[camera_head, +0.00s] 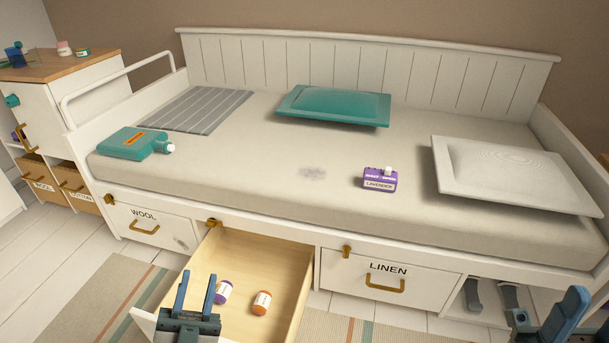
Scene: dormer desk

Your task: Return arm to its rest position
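My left gripper (198,294) is at the bottom of the head view, in front of the open middle drawer (262,258). Its two blue fingers point up and stand apart, with nothing seen between them. A purple-and-white bottle (223,292) and an orange-and-white bottle (262,303) lie in the drawer, to the right of the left gripper. My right gripper (560,322) is at the bottom right corner, in front of the open space under the bed. It is cut off by the frame edge, and its opening cannot be made out.
The daybed (250,185) carries a teal bottle (138,143), a purple lavender box (380,179), a teal pillow (335,104), a white pillow (515,174) and a striped grey cloth (196,109). The WOOL drawer (150,228) and LINEN drawer (388,279) are shut. A cabinet (75,95) stands left.

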